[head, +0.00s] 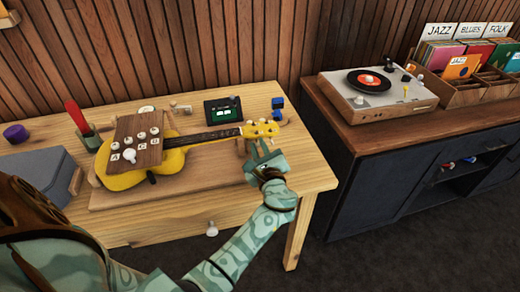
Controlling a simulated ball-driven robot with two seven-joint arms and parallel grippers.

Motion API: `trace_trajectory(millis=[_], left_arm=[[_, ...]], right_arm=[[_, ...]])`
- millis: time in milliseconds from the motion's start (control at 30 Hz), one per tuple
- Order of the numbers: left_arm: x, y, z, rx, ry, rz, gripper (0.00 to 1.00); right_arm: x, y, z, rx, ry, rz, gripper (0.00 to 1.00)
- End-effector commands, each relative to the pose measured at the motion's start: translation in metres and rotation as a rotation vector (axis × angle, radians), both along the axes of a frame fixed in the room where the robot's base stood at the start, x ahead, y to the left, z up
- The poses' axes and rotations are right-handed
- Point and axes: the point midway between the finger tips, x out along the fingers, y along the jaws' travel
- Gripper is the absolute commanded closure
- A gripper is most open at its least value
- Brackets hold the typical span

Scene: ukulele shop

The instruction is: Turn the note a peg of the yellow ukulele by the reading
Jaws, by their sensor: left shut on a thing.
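The yellow ukulele (122,178) lies on a wooden stand on the workbench, its neck pointing right. Its headstock (261,129) has small pale pegs along both edges. My left gripper (260,149) reaches up from below to the near edge of the headstock and is shut on a peg there. The fingers cover that peg, so its letter cannot be read. A dark tuner (222,110) with a small green display stands behind the neck; its reading is too small to make out. A brown board (136,141) with white knobs and letters partly covers the ukulele's body. My right gripper is out of view.
On the bench (215,196) are a grey case (38,178), a green pot (90,137) with a red-handled tool, a purple item (16,133) and blue blocks (278,105). A record player (375,90) and record crates stand on the right cabinet.

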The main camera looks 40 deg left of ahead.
Motion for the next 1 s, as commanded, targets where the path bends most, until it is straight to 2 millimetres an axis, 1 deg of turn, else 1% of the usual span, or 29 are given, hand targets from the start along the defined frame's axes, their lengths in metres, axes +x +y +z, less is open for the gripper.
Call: trace_trajectory(millis=[33,300,667,700,733,767,1000], left_arm=[[-0.0003,-0.0001,-0.0022,-0.012,-0.011,0.0,1.0],[-0.0005,-0.0001,-0.0012,-0.05,-0.055,0.0,1.0],[-0.0005,0.0,-0.001,-0.052,-0.057,0.0,1.0],[-0.0005,0.0,-0.001,-0.051,-0.056,0.0,0.76],[-0.0005,0.0,-0.001,-0.051,-0.056,0.0,0.68],[-0.0004,0.0001,-0.0008,-0.051,-0.056,0.0,0.62],[-0.0003,0.0001,-0.0005,-0.05,-0.057,0.0,0.62]], right_arm=[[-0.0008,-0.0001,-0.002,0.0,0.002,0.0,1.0],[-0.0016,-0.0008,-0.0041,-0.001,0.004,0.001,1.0],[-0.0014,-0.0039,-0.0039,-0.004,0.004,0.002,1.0],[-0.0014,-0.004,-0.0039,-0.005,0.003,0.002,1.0],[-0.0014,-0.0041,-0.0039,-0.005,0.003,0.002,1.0],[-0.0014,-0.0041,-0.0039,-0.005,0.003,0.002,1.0],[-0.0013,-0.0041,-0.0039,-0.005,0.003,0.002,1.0]])
